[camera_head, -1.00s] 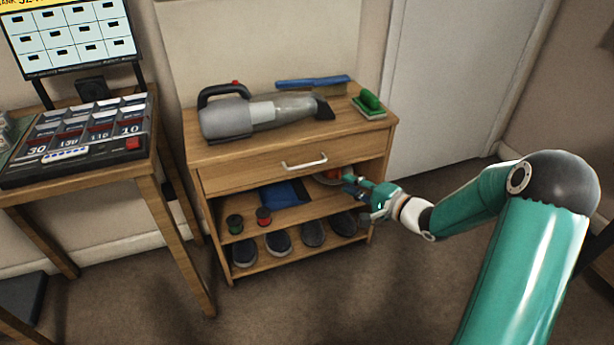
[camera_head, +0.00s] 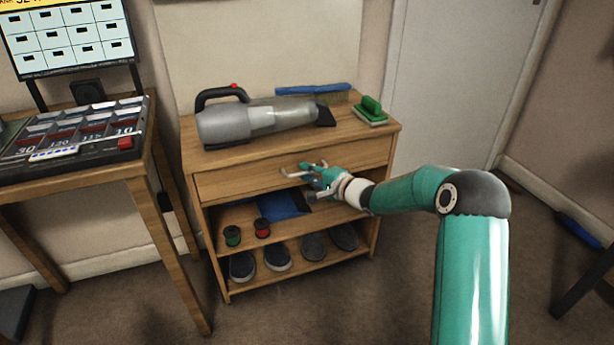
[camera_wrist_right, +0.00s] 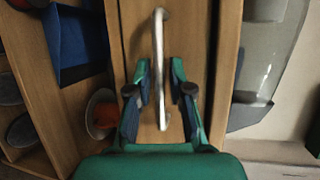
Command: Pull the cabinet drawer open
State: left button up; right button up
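The wooden cabinet (camera_head: 188,165) has one drawer (camera_head: 235,183) under its top. The drawer front looks flush with the cabinet, so the drawer appears shut. A pale metal bar handle (camera_head: 290,174) is on the drawer front; it also shows in the right wrist view (camera_wrist_right: 158,40). My right gripper (camera_head: 308,178) is at the handle and hides part of it. In the right wrist view, my right gripper (camera_wrist_right: 160,72) is open, with one finger on each side of the handle and gaps beside the bar. My left gripper is not in view.
A handheld vacuum (camera_head: 255,119), a blue brush (camera_head: 312,88) and a green-handled brush (camera_head: 371,110) lie on the cabinet top. Shelves below hold spools, a blue item (camera_head: 277,205) and shoes (camera_head: 314,246). A table (camera_head: 140,185) stands left. Floor in front is clear.

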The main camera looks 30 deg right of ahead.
jog(key=shift+w, duration=0.3)
grip_shut()
